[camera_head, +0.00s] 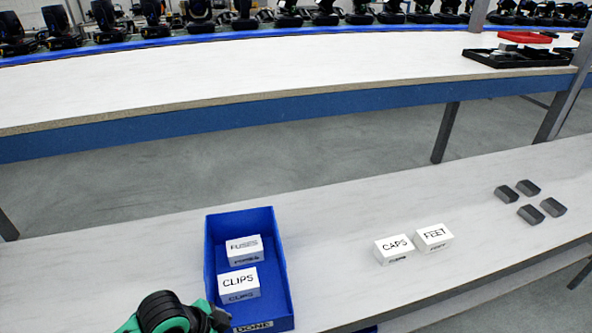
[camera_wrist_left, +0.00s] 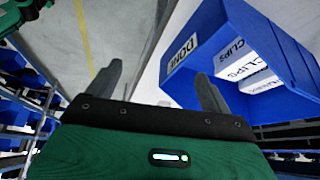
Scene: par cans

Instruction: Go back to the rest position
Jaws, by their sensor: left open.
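My left gripper (camera_wrist_left: 160,84) is open and empty in the left wrist view, its two dark fingers spread apart. In the head view its green and black arm (camera_head: 165,314) shows at the bottom edge, at the near left corner of the blue bin (camera_head: 281,262). The bin is labelled DONE and also shows in the left wrist view (camera_wrist_left: 205,35), to the right of the fingers. Inside it are a white FUSES box (camera_head: 245,249) and a white CLIPS box (camera_head: 238,284). My right gripper is not in view.
A white CAPS box (camera_head: 394,248) and a white FEET box (camera_head: 433,237) stand side by side on the near table (camera_head: 335,215). Several dark grey blocks (camera_head: 528,188) lie at its right. A long blue-edged bench (camera_head: 250,75) with stage lights stands beyond a floor gap.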

